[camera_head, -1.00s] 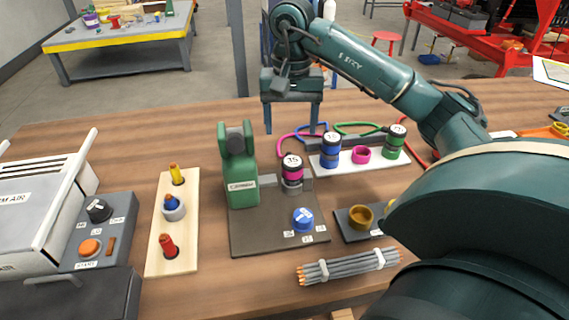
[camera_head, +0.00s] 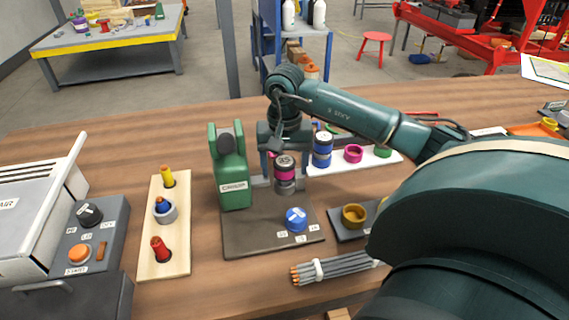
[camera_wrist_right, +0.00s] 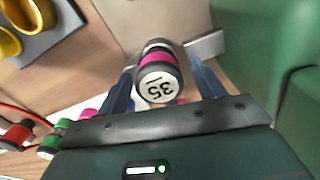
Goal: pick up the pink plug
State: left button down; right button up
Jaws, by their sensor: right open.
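The pink plug (camera_head: 285,168) is a dark cylinder with a pink band and a white top label. It stands upright in a grey socket on the dark base plate (camera_head: 250,235), beside the green pump body (camera_head: 231,185). In the wrist view the right gripper (camera_wrist_right: 165,88) is open, one finger on either side, with gaps visible. My left gripper is out of view.
A blue knob (camera_head: 296,218) sits in front on the plate. A yellow cup (camera_head: 354,215) and bundled rods (camera_head: 330,270) lie to the right.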

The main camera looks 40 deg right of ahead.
jog(key=c, duration=1.2)
notch_tip(320, 180, up, 10)
jog(key=shift+r, duration=0.1)
